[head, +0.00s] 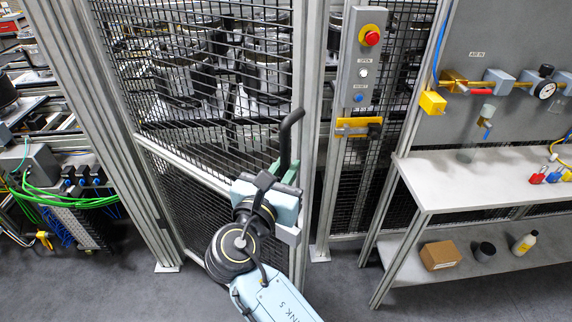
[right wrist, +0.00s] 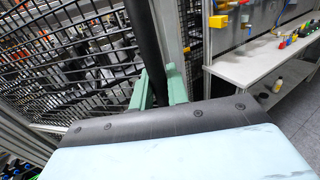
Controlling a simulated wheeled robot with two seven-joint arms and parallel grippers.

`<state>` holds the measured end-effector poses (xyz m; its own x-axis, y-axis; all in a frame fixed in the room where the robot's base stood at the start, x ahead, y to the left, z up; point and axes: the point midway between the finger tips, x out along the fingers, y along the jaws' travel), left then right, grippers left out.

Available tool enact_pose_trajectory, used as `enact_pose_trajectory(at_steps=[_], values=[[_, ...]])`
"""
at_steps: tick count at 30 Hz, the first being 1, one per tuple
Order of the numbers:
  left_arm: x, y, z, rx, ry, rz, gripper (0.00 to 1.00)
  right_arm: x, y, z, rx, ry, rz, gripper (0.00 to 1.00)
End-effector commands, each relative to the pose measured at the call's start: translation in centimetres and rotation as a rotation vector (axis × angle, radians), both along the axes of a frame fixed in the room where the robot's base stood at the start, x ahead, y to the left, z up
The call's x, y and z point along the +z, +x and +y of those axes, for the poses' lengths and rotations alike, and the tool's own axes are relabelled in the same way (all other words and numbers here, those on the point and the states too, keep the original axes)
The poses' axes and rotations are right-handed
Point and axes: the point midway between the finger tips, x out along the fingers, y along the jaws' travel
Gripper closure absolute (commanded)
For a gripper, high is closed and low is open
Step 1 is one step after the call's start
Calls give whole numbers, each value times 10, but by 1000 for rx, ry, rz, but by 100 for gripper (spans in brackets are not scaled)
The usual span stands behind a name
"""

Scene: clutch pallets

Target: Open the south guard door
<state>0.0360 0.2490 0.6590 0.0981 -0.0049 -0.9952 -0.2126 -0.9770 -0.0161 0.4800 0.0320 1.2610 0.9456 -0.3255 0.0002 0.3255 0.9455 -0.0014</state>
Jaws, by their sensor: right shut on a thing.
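The guard door (head: 195,165) is a black mesh panel in a grey metal frame. Its right edge stands apart from the control post (head: 345,160), with a gap between them, and its middle rail slants toward me, so it looks partly swung out. A black door handle (head: 290,125) stands on its right side. My right gripper (head: 284,168) is shut on the handle. In the right wrist view the handle (right wrist: 143,45) rises from between the green fingers (right wrist: 158,88); its lower part is hidden. My left gripper is not in view.
The post carries a red stop button (head: 371,38) and a yellow lock plate (head: 357,127). A white workbench (head: 480,178) stands at the right, with a box (head: 440,255) on its lower shelf. Green cables (head: 80,200) hang at the left. Some floor in front is clear.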

Motion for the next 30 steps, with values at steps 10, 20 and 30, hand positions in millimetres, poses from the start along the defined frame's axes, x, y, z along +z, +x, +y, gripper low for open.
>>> enact_pose_trajectory(at_steps=[10,20,30], values=[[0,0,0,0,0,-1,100,0,0,1,2,0,0,83],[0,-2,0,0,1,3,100,0,0,1,2,0,0,65],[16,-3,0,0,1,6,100,1,-33,13,4,0,3,65]])
